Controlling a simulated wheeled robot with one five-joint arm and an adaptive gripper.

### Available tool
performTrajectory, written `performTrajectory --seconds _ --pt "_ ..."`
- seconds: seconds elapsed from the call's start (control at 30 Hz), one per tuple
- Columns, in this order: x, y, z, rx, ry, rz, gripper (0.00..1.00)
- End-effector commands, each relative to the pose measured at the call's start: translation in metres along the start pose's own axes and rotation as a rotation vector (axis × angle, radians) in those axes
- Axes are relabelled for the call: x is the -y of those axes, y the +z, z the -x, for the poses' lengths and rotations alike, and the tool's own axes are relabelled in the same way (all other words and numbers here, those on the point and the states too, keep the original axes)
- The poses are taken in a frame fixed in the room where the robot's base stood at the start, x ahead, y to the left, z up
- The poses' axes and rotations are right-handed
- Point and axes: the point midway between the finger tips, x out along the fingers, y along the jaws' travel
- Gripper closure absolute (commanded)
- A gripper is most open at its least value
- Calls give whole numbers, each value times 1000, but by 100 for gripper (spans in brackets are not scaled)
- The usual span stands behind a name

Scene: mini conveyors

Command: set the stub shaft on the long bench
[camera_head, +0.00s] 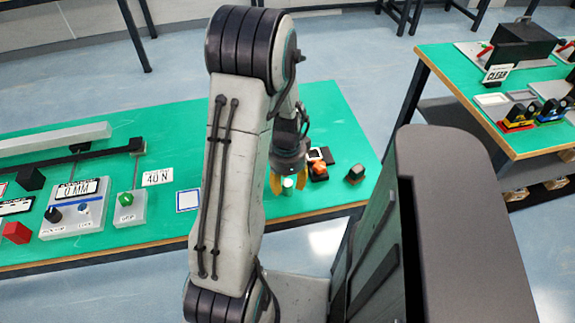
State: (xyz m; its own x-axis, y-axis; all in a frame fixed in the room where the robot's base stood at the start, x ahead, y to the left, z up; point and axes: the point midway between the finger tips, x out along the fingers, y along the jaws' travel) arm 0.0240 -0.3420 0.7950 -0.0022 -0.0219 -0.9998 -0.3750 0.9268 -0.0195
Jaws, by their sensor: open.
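A long green-topped bench (345,128) runs from the left edge to the middle of the view. My gripper (288,183) is over its front right part, pointing down, with its yellow fingers apart. A small pale cylinder (288,185), which looks like the stub shaft, shows between the fingertips. I cannot tell whether the fingers touch it. My arm hides part of the bench to the left of the gripper.
An orange and black part (318,168) and a dark block (355,173) stand close right of my gripper. Another green bench (457,68) stands right.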

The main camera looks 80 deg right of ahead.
Motion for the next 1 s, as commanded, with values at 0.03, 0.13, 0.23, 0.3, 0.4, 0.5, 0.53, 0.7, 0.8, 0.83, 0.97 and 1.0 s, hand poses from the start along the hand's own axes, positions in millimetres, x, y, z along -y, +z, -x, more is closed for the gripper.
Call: performTrajectory --seconds 0.03,0.13,0.23,0.3,0.4,0.5,0.53,0.7,0.8,0.83,0.97,1.0 --pt "1 -1 8 -3 -6 0 58" --pt "1 -1 23 -4 -7 0 58" --pt "2 -2 37 -5 -9 0 58" --pt "1 -1 48 -5 -9 0 58" --pt "1 -2 66 -5 -9 0 58" --pt "1 -2 82 -4 -7 0 58" --pt "1 -2 86 -4 -7 0 58" --pt "0 -2 105 -3 -5 0 58" --pt "0 -2 112 -2 -4 0 58" --pt "0 -1 113 -2 -3 0 58" --pt "0 -1 116 -2 -3 0 58" --pt "0 -1 117 -2 -3 1 58"
